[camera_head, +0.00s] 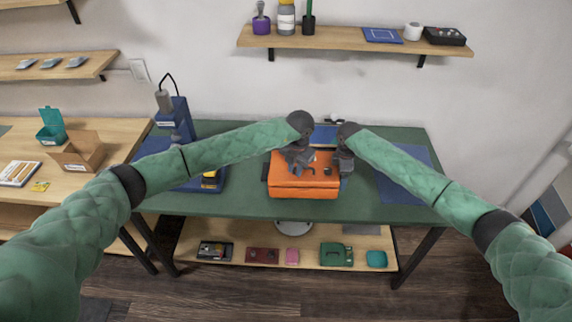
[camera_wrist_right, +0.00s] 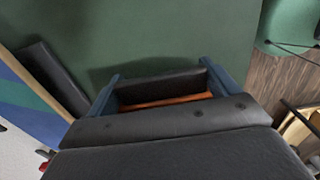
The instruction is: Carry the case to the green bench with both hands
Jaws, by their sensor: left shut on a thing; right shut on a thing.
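The orange case (camera_head: 303,185) is over the middle of the green bench (camera_head: 240,204). I cannot tell whether it rests on the top or hangs just above it. My left gripper (camera_head: 299,160) is at the case's upper back part and shut on it; its fingertips are mostly hidden. My right gripper (camera_head: 344,165) is shut on the case at its right side. In the right wrist view, the blue fingers of my right gripper (camera_wrist_right: 165,88) stand either side of a dark part, with a strip of the orange case (camera_wrist_right: 165,101) showing between them.
A blue device (camera_head: 178,125) stands on the bench's left, and a blue mat (camera_head: 405,187) lies on its right. A wooden side table (camera_head: 110,165) with an open carton (camera_head: 80,152) stands left. A lower shelf (camera_head: 310,256) holds several small items. A wall shelf (camera_head: 340,42) hangs above.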

